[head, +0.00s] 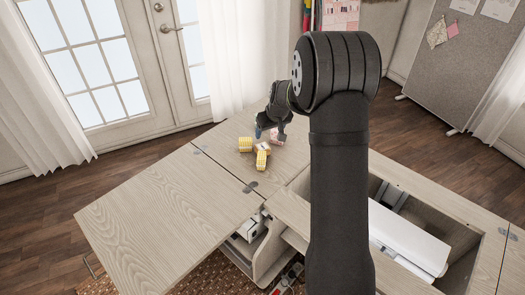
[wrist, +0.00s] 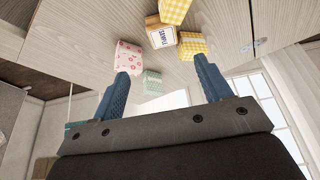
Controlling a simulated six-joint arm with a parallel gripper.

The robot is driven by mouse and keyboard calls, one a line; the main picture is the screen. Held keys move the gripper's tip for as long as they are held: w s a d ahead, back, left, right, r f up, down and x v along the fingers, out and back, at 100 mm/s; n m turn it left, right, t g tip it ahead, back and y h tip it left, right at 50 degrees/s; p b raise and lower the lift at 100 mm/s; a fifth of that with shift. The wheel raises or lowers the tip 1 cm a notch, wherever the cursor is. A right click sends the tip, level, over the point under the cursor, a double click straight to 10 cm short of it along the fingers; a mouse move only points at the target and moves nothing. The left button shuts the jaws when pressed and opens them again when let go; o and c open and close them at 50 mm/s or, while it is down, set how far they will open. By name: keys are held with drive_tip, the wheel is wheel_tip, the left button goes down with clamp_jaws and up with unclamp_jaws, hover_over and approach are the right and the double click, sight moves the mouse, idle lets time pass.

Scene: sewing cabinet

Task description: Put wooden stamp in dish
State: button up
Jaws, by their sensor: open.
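A small wooden block with a white label lettered "SAMPLE" (wrist: 161,36) is at the top of the wrist view, among patterned pieces on the cabinet top. It may be the wooden stamp, but I cannot be sure. My gripper (wrist: 161,68) is open, its blue fingers apart with nothing held between them. In the head view my gripper (head: 270,132) is over the far part of the cabinet top, close to the cluster of pieces. I cannot make out a dish in either view.
Around the block are yellow checked pieces (wrist: 192,45), a pink patterned piece (wrist: 128,57) and a green patterned piece (wrist: 152,83). The left leaf of the wooden cabinet top (head: 165,205) is bare. An open well with a white machine (head: 408,240) is at right.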

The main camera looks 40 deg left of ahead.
sight(263, 147)
drive_tip(key=x, duration=0.8)
drive_tip(key=shift+a+f, duration=0.2)
drive_tip(key=shift+f, duration=0.05)
drive_tip(key=shift+x, duration=2.6)
drive_tip(key=shift+s, duration=0.15)
drive_tip(key=c, duration=1.2)
